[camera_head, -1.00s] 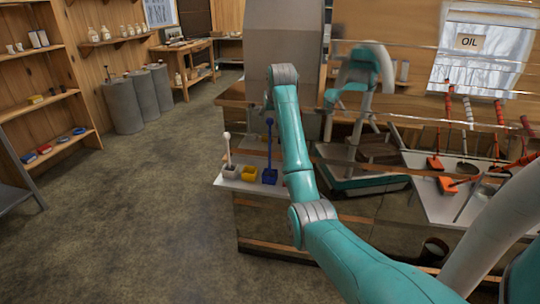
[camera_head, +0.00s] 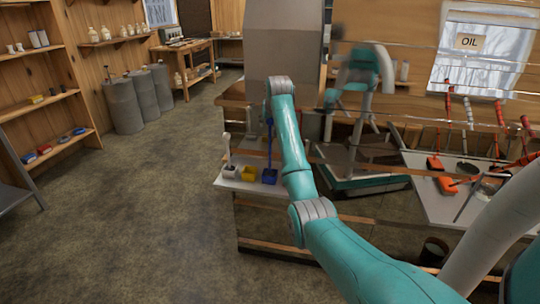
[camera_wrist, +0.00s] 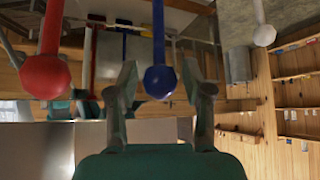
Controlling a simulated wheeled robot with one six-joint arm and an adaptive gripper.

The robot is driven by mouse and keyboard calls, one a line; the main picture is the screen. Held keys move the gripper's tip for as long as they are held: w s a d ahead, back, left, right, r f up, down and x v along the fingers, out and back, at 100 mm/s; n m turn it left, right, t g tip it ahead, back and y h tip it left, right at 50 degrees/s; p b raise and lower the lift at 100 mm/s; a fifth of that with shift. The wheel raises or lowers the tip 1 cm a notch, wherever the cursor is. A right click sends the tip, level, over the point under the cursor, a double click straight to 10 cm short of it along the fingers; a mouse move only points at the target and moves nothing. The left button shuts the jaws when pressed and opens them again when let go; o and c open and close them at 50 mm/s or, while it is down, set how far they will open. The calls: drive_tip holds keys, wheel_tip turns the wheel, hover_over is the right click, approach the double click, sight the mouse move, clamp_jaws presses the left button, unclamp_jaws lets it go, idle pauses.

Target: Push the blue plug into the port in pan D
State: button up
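The blue plug (camera_head: 269,148) stands upright as a rod with a round knob, its lower end at a blue block (camera_head: 269,177) on a pale shelf at the evaporator's near left corner. In the wrist view its blue knob (camera_wrist: 160,82) lies between the two fingers of my gripper (camera_wrist: 160,78). The gripper is open, with visible gaps on both sides of the knob. In the head view my gripper is hidden behind my teal arm. I cannot make out the port in pan D, nor whether the plug is seated in anything.
A white-knobbed rod (camera_head: 227,150) in a pale cup and a yellow cup (camera_head: 248,174) stand left of the blue plug. A red knob (camera_wrist: 45,77) hangs left in the wrist view. Shiny metal right of my arm shows reflections. The floor (camera_head: 150,220) at left is clear.

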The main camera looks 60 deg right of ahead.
clamp_jaws()
drive_tip(key=shift+r, duration=3.55)
